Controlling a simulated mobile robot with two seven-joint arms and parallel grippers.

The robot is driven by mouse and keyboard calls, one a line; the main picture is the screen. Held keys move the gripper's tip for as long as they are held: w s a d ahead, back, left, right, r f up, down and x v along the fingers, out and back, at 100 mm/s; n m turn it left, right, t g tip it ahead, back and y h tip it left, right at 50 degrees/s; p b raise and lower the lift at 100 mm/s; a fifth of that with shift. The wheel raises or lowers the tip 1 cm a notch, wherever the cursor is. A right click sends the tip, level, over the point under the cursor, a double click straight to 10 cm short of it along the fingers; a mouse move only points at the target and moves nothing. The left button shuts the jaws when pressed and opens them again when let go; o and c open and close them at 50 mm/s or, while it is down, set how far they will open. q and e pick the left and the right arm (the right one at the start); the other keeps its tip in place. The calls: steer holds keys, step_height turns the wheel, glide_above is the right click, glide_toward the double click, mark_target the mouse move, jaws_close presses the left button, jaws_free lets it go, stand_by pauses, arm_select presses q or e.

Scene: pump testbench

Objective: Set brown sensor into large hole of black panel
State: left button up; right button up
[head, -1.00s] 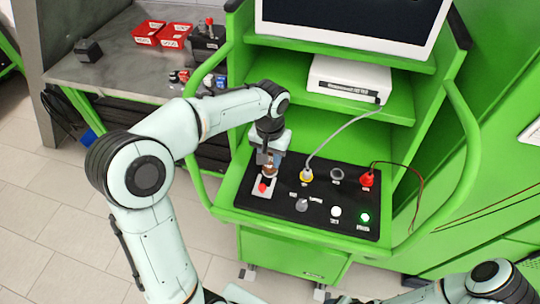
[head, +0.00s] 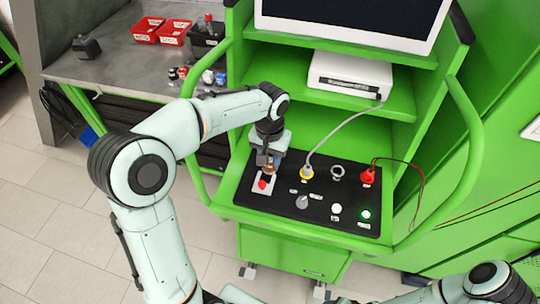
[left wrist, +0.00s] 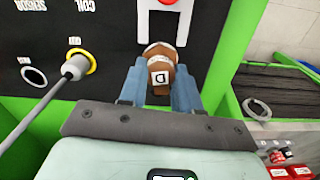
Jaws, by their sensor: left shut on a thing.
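The brown sensor (left wrist: 162,58), with a white tag marked "D", is held between the blue-grey fingers of my left gripper (left wrist: 160,88). In the head view my left gripper (head: 269,166) points down over the left back part of the black panel (head: 320,211), with the brown sensor (head: 269,172) at its tip. The sensor's far end is close to the panel; I cannot tell whether it touches or enters a hole. The panel there is hidden by the sensor and gripper. An empty ringed hole (head: 337,172) shows further right. My right gripper is out of view.
A white plate with a red button (head: 262,184) lies just in front of the sensor. A grey cable plugs into a yellow-ringed socket (head: 306,173) to its right. A red plug (head: 367,176), knob and lit buttons occupy the panel. Green cart rails (head: 463,160) flank it.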

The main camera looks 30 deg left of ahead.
arm_select(q)
steer(key=shift+f, duration=0.25)
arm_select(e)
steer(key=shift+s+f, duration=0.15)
arm_select(q)
steer(key=o, duration=1.4)
steer(key=shift+r, duration=0.1)
steer(key=shift+w+r+p, duration=0.1)
steer(key=shift+r+p, duration=0.55)
steer(key=shift+r, duration=0.8)
steer(key=shift+r+p, duration=0.3)
steer(key=shift+r, duration=2.2)
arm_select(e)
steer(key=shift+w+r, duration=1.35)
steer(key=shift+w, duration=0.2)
